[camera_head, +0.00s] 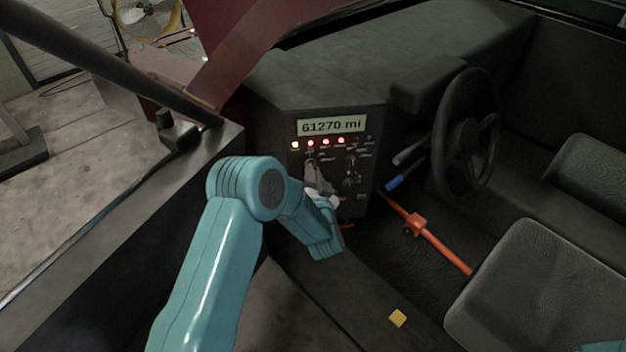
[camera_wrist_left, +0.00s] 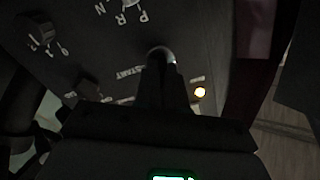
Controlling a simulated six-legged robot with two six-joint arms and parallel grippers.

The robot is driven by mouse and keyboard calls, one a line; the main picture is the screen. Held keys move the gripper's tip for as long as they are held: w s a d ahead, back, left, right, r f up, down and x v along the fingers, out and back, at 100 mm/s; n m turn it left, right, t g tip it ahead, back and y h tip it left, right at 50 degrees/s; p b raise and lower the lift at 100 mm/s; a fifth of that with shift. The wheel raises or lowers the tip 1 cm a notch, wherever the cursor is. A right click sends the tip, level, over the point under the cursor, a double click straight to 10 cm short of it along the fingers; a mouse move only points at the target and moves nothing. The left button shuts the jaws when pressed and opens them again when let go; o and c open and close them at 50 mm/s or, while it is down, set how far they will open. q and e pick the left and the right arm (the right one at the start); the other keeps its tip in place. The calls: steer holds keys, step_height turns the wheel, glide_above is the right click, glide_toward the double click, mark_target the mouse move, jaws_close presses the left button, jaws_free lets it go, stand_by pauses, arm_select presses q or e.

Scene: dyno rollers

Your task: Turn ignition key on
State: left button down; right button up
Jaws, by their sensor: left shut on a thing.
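The ignition switch (camera_wrist_left: 162,51) shows in the left wrist view as a silver, rounded rim on the dark panel, beside the printed word START. My left gripper (camera_wrist_left: 161,72) is shut at this spot, and its dark fingers cover most of the key, so its exact angle is hard to tell. The panel's display (camera_head: 331,126) reads 61270 mi. A row of lamps (camera_head: 325,142) below it is lit, one pale yellow and several red. My right gripper is out of view.
Dark knobs (camera_wrist_left: 40,34) and a gear selector (camera_wrist_left: 130,3) sit close to the switch. The steering wheel (camera_head: 466,135), an orange bar (camera_head: 436,243) and a seat (camera_head: 545,290) are to the right. A door frame (camera_head: 110,215) is left.

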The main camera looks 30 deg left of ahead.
arm_select(q)
steer(key=shift+m+b, duration=0.55)
steer(key=shift+m, duration=0.65)
steer(key=c, duration=1.2)
jaws_free()
steer(key=b+v, duration=0.2)
steer(key=v, duration=1.4)
steer(key=shift+s, duration=0.2)
